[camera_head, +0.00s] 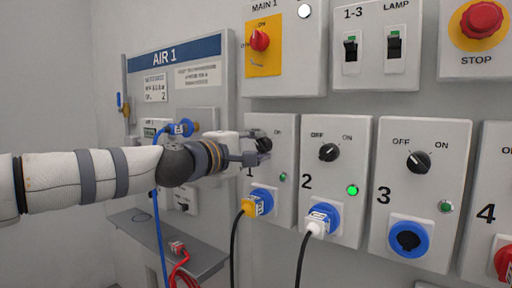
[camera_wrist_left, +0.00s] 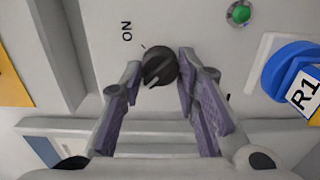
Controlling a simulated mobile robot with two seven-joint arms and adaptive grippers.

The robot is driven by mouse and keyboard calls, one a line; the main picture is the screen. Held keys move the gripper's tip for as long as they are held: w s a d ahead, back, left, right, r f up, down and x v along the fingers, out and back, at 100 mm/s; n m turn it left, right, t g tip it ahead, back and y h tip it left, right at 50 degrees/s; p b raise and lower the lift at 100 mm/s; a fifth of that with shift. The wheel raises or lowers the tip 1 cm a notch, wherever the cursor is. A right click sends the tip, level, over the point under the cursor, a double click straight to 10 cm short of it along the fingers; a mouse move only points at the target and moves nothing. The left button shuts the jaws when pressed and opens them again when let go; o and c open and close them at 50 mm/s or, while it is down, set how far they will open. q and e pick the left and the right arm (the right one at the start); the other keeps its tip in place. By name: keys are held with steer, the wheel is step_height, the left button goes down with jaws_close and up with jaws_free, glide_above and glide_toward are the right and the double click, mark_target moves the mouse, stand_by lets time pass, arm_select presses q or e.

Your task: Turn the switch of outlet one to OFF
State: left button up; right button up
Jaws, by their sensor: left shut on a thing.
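The outlet one panel (camera_head: 284,205) is on the wall, with a plug in its blue socket. Its black rotary switch (camera_head: 264,144) is at the fingertips of my left gripper (camera_head: 258,150). In the left wrist view the switch (camera_wrist_left: 160,65) sits between the two purple-grey fingers of the left gripper (camera_wrist_left: 160,72), which are shut on it. The ON label (camera_wrist_left: 127,31) is readable there; the OFF label is hidden. The outlet one lamp (camera_head: 283,177) looks dull green. My right gripper is not in view.
Outlet two's switch (camera_head: 329,152) is close on the right, with a brightly lit green lamp (camera_head: 352,190). Outlet three (camera_head: 408,238) has an empty blue socket. The main switch (camera_head: 260,40) is above. A grey shelf (camera_head: 200,262) with a red cable is below my arm.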

arm_select(q)
steer(key=o, duration=1.2)
steer(key=shift+c, duration=0.2)
steer(key=v, duration=1.2)
